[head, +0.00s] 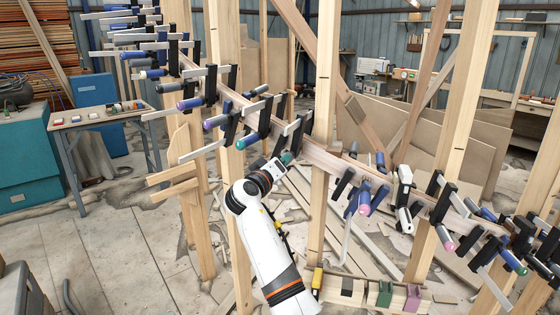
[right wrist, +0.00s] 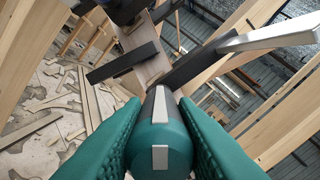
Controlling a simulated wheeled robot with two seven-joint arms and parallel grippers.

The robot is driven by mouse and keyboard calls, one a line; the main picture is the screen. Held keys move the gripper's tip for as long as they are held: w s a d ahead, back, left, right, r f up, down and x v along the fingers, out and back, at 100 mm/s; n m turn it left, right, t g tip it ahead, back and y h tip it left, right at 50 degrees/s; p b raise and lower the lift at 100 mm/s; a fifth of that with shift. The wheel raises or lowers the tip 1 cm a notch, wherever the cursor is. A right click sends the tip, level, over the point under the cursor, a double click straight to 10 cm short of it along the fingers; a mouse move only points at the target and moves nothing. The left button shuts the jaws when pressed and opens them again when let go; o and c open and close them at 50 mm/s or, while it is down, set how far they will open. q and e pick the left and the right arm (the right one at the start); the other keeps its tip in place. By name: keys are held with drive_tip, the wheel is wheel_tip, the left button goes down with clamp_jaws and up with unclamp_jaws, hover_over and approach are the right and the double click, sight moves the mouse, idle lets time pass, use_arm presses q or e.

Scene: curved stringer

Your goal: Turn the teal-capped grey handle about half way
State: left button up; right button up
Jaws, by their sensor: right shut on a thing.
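The handle belongs to a clamp with dark jaws (right wrist: 124,62) and a pale metal bar (right wrist: 270,36). In the head view my right gripper (head: 284,162) reaches up to this clamp on the curved wooden stringer (head: 330,160). There the pads and the handle's teal blend together. My left gripper is out of view.
More clamps line the stringer on both sides, including one with a teal-ended handle (head: 240,143) just left. Upright wooden posts (head: 322,120) stand close by. Wood scraps litter the floor.

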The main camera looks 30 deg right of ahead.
drive_tip(key=n+p, duration=0.2)
drive_tip(key=n, duration=0.2)
drive_tip(key=shift+r+n+p, duration=0.1)
drive_tip(key=shift+n+p, duration=0.2)
drive_tip(key=shift+p, duration=0.05)
drive_tip(key=shift+f+n+p, duration=0.2)
drive_tip(key=shift+n+p, duration=1.25)
drive_tip(key=shift+n, duration=0.85)
drive_tip(key=shift+f, duration=0.1)
drive_tip(key=o, duration=1)
drive_tip(key=shift+a, duration=0.15)
drive_tip(key=b+v, duration=0.4)
drive_tip(key=v, duration=0.8)
